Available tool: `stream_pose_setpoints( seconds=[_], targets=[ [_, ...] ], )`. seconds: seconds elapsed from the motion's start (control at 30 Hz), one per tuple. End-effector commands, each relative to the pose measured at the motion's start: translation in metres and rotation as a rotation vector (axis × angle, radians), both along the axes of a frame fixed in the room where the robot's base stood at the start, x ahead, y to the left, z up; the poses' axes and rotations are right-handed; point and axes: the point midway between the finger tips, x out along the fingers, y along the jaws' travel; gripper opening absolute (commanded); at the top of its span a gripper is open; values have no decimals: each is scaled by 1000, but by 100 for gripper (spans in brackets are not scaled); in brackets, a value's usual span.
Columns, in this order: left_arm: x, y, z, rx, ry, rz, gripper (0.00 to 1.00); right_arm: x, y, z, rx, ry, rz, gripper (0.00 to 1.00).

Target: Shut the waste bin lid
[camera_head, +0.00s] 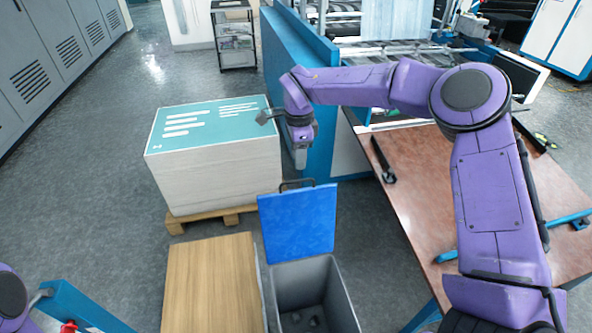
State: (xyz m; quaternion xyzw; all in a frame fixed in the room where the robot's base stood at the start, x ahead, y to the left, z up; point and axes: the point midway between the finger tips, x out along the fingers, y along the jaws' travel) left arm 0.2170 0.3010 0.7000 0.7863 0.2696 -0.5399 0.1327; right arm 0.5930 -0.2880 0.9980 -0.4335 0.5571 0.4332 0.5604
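The waste bin (345,290) is a grey open-topped box at the bottom centre, with a few dark lumps inside. Its blue lid (298,222) stands open, raised at the bin's far edge, with a dark handle loop (297,184) at its top. My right gripper (267,117) is beyond and above the lid, in front of the paper stack in the picture, apart from the lid. It is small and seen at an angle, so its opening is unclear. Nothing is visibly held. My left gripper is out of view; only a piece of my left arm shows at bottom left.
A stack of teal-topped sheets (215,165) stands on a wooden pallet (205,219) behind the bin. A wooden-topped block (212,285) stands close left of the bin. A reddish-brown table (425,200) lies to the right, and a blue machine panel (300,60) rises behind. Open floor lies left.

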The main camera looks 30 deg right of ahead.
Motion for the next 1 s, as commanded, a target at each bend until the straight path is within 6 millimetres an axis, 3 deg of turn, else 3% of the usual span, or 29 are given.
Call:
stream_pose_setpoints(
  seconds=[0.1, 0.3, 0.67, 0.77, 1.0],
  targets=[
    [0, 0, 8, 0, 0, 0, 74, 0, 1, -28, -3, 6, 4, 36],
    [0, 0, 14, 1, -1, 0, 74, 0, 1, -62, -2, 4, 1, 36],
    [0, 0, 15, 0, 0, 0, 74, 0, -1, -73, -2, 1, -2, 36],
    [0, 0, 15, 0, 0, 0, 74, 0, -1, -72, -2, 1, -2, 3],
    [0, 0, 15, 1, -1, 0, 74, 0, -1, -72, -2, 1, -3, 0]
  ],
)
